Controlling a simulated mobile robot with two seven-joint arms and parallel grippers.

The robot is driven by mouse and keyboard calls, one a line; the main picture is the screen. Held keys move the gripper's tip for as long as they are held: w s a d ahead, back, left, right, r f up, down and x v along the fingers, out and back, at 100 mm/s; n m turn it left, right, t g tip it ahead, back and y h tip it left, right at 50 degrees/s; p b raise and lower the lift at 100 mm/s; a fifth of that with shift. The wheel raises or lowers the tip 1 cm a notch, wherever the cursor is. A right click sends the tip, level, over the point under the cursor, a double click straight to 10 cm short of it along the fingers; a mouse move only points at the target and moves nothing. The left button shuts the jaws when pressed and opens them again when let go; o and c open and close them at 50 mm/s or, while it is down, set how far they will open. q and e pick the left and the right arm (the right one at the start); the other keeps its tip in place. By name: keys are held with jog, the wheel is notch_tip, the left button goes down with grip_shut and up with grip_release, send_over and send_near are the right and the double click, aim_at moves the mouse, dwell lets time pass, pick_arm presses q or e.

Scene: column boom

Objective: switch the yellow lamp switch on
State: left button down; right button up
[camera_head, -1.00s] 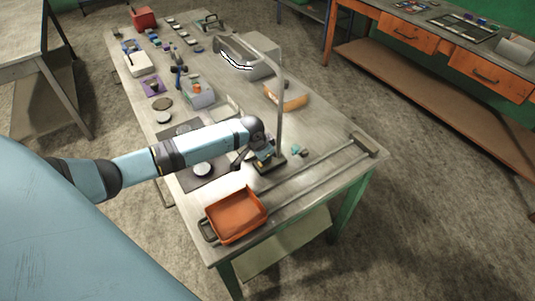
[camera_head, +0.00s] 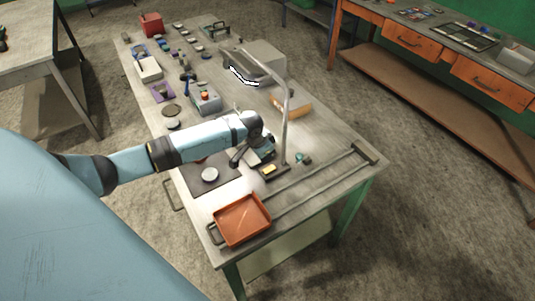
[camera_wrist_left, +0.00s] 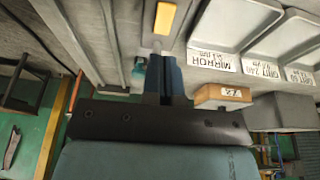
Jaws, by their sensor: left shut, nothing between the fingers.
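The yellow lamp switch (camera_head: 269,170) sits on the dark base at the foot of the grey lamp column (camera_head: 286,125). In the left wrist view a yellow block (camera_wrist_left: 164,18), which looks like the switch, lies just beyond my fingertips. My left gripper (camera_head: 262,152) is beside the base, on the far side of the switch, and apart from it as far as I can tell. Its dark blue fingers (camera_wrist_left: 165,72) are shut and empty. The switch's tilt is too small to read. My right gripper is not in view.
An orange tray (camera_head: 241,220) stands at the table's near end. Dark mats, a grey box (camera_head: 206,98) and several small parts lie to the left and behind. An orange-brown block (camera_head: 292,106) lies beyond the column. The right front is mostly clear, with a long rail.

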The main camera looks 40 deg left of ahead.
pick_arm(q)
jog(key=s+v, duration=0.1)
jog(key=v, duration=0.6)
jog(key=shift+a+b, duration=0.3)
jog(key=shift+b, duration=0.15)
jog(key=shift+d+f, duration=0.1)
jog(key=shift+f, duration=0.1)
